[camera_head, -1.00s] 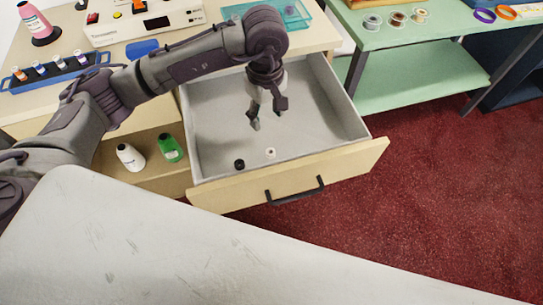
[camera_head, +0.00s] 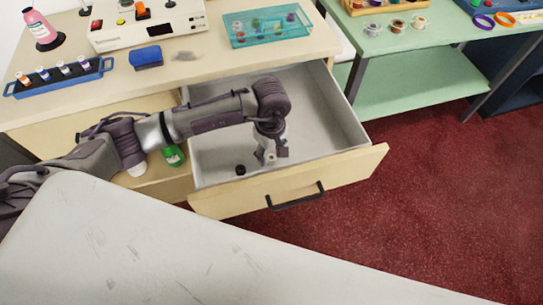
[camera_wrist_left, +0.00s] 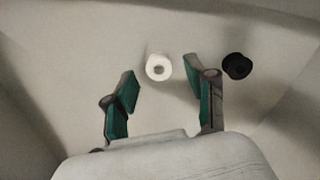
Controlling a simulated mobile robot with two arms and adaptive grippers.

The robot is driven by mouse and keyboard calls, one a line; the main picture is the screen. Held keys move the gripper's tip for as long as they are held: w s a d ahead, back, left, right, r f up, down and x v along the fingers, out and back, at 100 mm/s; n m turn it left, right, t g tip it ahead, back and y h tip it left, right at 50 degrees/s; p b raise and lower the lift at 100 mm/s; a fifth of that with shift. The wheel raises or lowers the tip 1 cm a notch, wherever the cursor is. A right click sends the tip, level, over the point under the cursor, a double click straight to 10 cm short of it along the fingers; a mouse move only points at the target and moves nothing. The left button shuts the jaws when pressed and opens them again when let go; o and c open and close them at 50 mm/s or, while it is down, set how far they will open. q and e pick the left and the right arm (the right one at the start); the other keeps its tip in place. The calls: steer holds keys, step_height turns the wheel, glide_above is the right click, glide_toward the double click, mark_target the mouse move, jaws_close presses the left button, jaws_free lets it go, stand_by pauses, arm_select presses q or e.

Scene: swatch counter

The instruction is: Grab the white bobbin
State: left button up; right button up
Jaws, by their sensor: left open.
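The white bobbin (camera_wrist_left: 158,67) lies on the floor of the open drawer (camera_head: 286,186). In the left wrist view it sits just beyond and between the fingertips of my left gripper (camera_wrist_left: 160,85), which is open and empty. In the head view my left gripper (camera_head: 270,155) is down inside the drawer near its front panel and hides the white bobbin. A black bobbin (camera_wrist_left: 237,66) lies to the right in the wrist view, outside the fingers. It also shows in the head view (camera_head: 240,169), left of the gripper. My right gripper is not in view.
The drawer's walls and front panel with a black handle (camera_head: 296,197) surround the gripper. A green bottle (camera_head: 174,157) stands on the shelf left of the drawer. A teal tray (camera_head: 268,42) and a blue block (camera_head: 146,57) are on the counter above.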

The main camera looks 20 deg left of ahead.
arm_select(q)
steer(key=shift+f, duration=0.65)
steer(key=c, duration=0.8)
steer(key=shift+c, duration=0.2)
